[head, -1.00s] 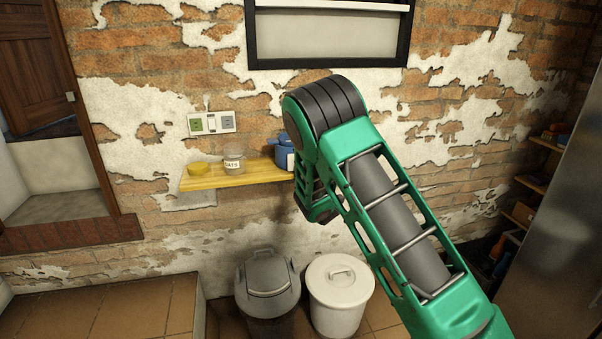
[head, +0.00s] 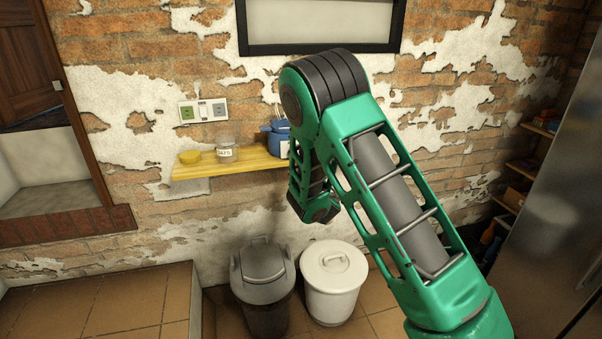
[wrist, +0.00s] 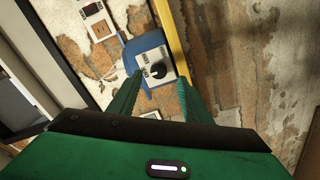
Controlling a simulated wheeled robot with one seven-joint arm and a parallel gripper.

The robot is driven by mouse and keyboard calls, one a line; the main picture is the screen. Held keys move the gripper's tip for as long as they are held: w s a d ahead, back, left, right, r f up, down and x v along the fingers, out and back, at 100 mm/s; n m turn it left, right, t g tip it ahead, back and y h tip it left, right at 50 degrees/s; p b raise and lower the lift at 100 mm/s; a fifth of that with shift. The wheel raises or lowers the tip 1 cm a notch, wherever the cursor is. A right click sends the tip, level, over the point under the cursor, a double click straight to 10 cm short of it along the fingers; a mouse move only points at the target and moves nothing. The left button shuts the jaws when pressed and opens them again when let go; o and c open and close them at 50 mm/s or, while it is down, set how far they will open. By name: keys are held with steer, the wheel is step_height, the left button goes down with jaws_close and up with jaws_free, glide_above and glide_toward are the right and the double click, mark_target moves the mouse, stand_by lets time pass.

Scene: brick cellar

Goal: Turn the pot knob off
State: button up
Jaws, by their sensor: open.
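The blue pot (head: 278,138) stands at the right end of the yellow wall shelf, partly hidden by my arm in the head view. The wrist view shows the pot (wrist: 146,45) with a pale front panel (wrist: 150,88) and a round black knob (wrist: 157,71) on it. The knob's pointer direction is too small to tell. My gripper (wrist: 161,79) is open and empty, its green fingers pointing toward the panel, with the knob between them in the picture. I cannot tell whether a fingertip touches the panel. My gripper is hidden behind my arm in the head view.
The yellow shelf (head: 225,171) also holds a labelled glass jar (head: 226,150) and a small yellow bowl (head: 189,157). A switch plate (head: 203,111) is on the brick wall above. A grey bin (head: 263,287) and a white bin (head: 332,281) stand below. A metal-fronted surface (head: 545,225) is at right.

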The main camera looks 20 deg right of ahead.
steer(key=shift+s, duration=2.55)
steer(key=s+d+r+m+g+h, duration=0.2)
steer(key=s+d+m+h, duration=0.15)
steer(key=d, duration=0.65)
steer(key=s+d+r+m+g+h, duration=0.25)
steer(key=d+m+h, duration=0.2)
steer(key=d, duration=0.45)
steer(key=s+d+m+g, duration=0.65)
steer(key=s+d, duration=0.25)
steer(key=s, duration=0.5)
steer(key=s+f+m+g+y, duration=0.2)
steer(key=s+m+g+y, duration=0.15)
steer(key=s, duration=1.05)
steer(key=s+a+g+y, duration=0.1)
steer(key=s+a+y, duration=0.1)
steer(key=s+a, duration=0.3)
steer(key=s+a+r+g+y, duration=0.1)
steer(key=s+a, duration=0.5)
steer(key=s, duration=0.7)
steer(key=shift+r+m+g+y, duration=0.3)
steer(key=shift+g+y, duration=0.45)
steer(key=shift+y, duration=0.1)
